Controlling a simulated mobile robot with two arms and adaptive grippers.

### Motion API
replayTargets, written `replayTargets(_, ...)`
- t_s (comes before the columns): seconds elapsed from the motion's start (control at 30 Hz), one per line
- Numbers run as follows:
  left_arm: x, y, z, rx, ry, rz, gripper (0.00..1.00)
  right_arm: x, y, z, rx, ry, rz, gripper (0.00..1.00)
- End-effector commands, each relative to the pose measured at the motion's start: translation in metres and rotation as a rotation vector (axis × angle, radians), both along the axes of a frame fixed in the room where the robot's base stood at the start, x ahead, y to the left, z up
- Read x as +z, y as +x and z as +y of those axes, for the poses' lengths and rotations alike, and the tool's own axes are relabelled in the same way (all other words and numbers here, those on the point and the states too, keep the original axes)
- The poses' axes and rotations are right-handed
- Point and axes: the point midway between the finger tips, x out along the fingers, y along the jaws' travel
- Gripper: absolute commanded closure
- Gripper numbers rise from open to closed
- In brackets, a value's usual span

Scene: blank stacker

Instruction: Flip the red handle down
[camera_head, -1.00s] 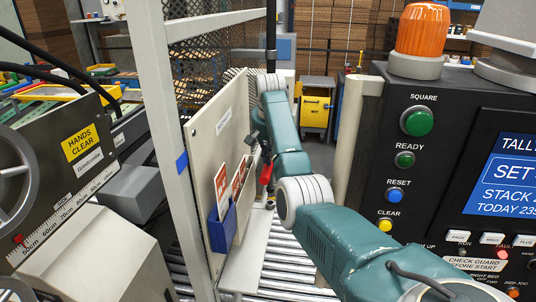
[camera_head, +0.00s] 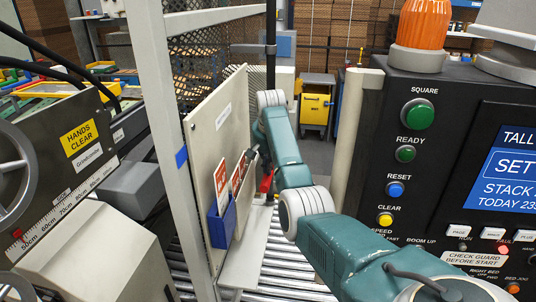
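The red handle (camera_head: 266,183) shows as a small red piece beside the beige panel, close to the left side of my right arm. It looks roughly upright, but its mount and full shape are too small to tell. My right arm reaches in from the lower right and passes just beside it. Only a small dark part of my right gripper (camera_head: 260,149) shows at the panel, above the handle. Its fingers are mostly hidden by the arm, so I cannot tell whether they are open or touch anything. My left gripper is not in view.
The beige panel (camera_head: 203,137) carries a blue holder (camera_head: 222,225) with red-and-white cards. A grey frame post (camera_head: 161,120) stands in front. Rollers (camera_head: 285,262) lie below. The black control console (camera_head: 450,140) with coloured buttons stands close on the right.

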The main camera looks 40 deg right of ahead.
Motion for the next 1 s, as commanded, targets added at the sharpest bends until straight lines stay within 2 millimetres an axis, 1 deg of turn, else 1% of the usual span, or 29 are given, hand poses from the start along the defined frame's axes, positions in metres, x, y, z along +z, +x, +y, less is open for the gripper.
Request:
replayTargets(0.07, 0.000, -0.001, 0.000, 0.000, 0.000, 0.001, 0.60, -0.002, -0.001, 0.001, 0.001, 0.003, 0.006, 1.00)
replayTargets(0.17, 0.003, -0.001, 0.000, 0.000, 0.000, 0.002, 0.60, 0.005, -0.001, -0.001, 0.001, 0.002, 0.003, 1.00)
replayTargets(0.27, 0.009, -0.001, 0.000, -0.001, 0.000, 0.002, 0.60, 0.022, 0.000, -0.004, 0.000, 0.001, -0.001, 1.00)
replayTargets(0.37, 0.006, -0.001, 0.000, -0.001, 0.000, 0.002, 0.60, 0.041, -0.001, -0.010, 0.000, -0.001, -0.005, 1.00)
replayTargets(0.43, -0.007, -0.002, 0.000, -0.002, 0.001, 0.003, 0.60, 0.051, -0.004, -0.007, 0.002, -0.003, -0.008, 1.00)
replayTargets(0.6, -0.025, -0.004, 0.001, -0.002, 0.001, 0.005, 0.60, 0.090, -0.014, 0.000, 0.001, -0.002, -0.007, 1.00)
replayTargets(0.73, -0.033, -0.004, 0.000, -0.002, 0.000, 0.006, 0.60, 0.113, -0.020, 0.004, 0.001, -0.001, -0.006, 1.00)
replayTargets(0.77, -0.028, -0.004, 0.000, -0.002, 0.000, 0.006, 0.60, 0.120, -0.021, 0.006, 0.002, -0.001, -0.004, 1.00)
replayTargets(0.9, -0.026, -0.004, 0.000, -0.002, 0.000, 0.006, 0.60, 0.133, -0.024, 0.008, 0.002, -0.001, -0.002, 1.00)
replayTargets(1.0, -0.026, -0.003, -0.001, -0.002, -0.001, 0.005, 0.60, 0.136, -0.025, 0.009, 0.001, 0.000, -0.001, 1.00)
